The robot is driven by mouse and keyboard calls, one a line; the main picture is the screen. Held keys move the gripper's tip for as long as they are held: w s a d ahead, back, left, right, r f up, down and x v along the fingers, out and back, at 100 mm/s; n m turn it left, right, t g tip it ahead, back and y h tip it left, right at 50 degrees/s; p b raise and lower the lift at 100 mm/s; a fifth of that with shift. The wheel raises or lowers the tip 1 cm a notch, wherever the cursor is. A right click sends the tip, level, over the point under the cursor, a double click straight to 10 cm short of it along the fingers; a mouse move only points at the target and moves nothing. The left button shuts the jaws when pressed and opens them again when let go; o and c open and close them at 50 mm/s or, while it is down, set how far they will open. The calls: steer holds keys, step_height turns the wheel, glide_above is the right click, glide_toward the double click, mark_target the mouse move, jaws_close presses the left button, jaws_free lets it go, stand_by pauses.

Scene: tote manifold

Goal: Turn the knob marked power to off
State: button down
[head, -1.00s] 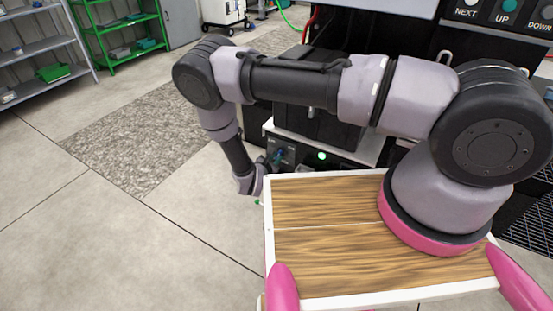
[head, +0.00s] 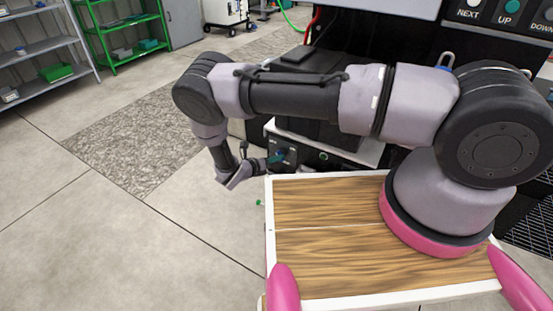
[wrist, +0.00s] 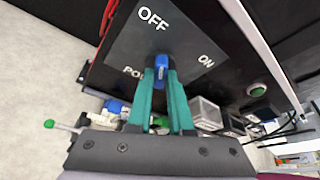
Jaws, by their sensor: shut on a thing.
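The blue power knob (wrist: 162,62) sits on a dark panel (wrist: 125,45) in the wrist view. The word OFF is above the knob, ON is to its right, and the power label at its lower left is partly covered. My gripper (wrist: 161,74) has its two teal fingers shut on the knob from either side. The knob's visible end points up the picture, roughly towards OFF. In the head view my gripper (head: 277,157) reaches the panel front (head: 291,153); the knob is hidden there.
A round green lamp (wrist: 256,89) on the machine front looks unlit; it also shows dark in the head view (head: 323,156). My wooden deck lies close below the panel. Green shelves (head: 125,35) stand far back. The floor at left is clear.

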steer(key=shift+a+n+h, duration=0.1)
steer(key=shift+n+h, duration=0.5)
steer(key=shift+n, duration=0.2)
steer(key=c, duration=0.8)
jaws_free()
steer(key=v, duration=1)
steer(key=shift+s+a+r, duration=0.1)
steer(key=shift+s+a, duration=0.05)
steer(key=shift+a, duration=0.2)
